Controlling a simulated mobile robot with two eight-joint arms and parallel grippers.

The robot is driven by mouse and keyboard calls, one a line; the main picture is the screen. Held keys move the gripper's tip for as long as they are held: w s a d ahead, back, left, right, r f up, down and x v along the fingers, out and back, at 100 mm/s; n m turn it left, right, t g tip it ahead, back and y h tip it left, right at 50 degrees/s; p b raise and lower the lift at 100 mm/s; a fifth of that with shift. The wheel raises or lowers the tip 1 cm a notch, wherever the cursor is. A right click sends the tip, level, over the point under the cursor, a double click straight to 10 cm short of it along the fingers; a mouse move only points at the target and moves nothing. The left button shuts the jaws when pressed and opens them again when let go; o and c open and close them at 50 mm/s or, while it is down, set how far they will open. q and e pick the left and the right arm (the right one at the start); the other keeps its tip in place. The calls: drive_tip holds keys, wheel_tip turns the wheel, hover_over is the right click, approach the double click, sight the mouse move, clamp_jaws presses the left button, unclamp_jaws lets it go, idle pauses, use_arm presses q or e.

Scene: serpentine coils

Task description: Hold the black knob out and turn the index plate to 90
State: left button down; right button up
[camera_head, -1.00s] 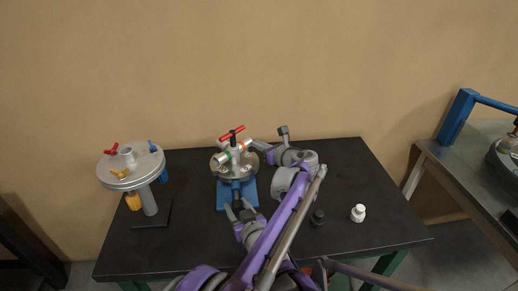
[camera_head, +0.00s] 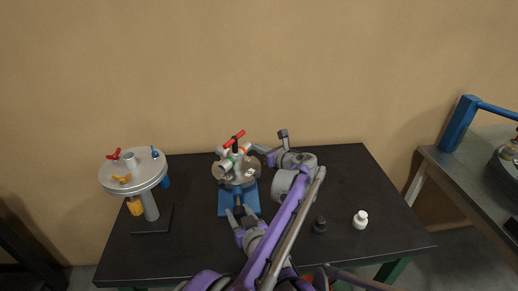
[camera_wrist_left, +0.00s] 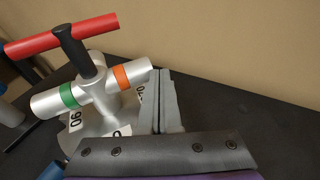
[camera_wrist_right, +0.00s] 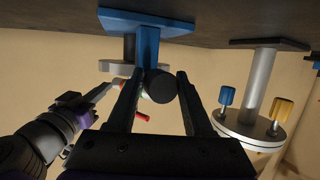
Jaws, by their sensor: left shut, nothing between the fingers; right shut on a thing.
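The round grey index plate (camera_head: 249,176) stands on a blue base (camera_head: 224,203) at the middle of the table. It carries silver pipe stubs with green (camera_wrist_left: 68,96) and orange (camera_wrist_left: 121,76) bands and a red T-handle (camera_head: 234,138). White number labels show on the plate in the left wrist view, one reading 90 (camera_wrist_left: 75,121). My left gripper (camera_wrist_left: 162,88) is shut and empty, its fingers beside the orange-banded stub; contact is unclear. My right gripper (camera_wrist_right: 158,78) is shut on the black knob (camera_wrist_right: 161,88) at the front of the base. How far the knob is out is unclear.
At the left stands a grey disc on a post (camera_head: 150,206) with red, yellow and blue handles. A black bottle (camera_head: 319,225) and a white bottle (camera_head: 360,219) stand to the right. My crossing arms cover the table's front middle. Another table (camera_head: 450,172) stands at the far right.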

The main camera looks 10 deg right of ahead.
use_arm(q)
drive_tip(key=v, duration=1.2)
use_arm(e)
drive_tip(key=o, duration=1.3)
drive_tip(key=shift+c, duration=0.7)
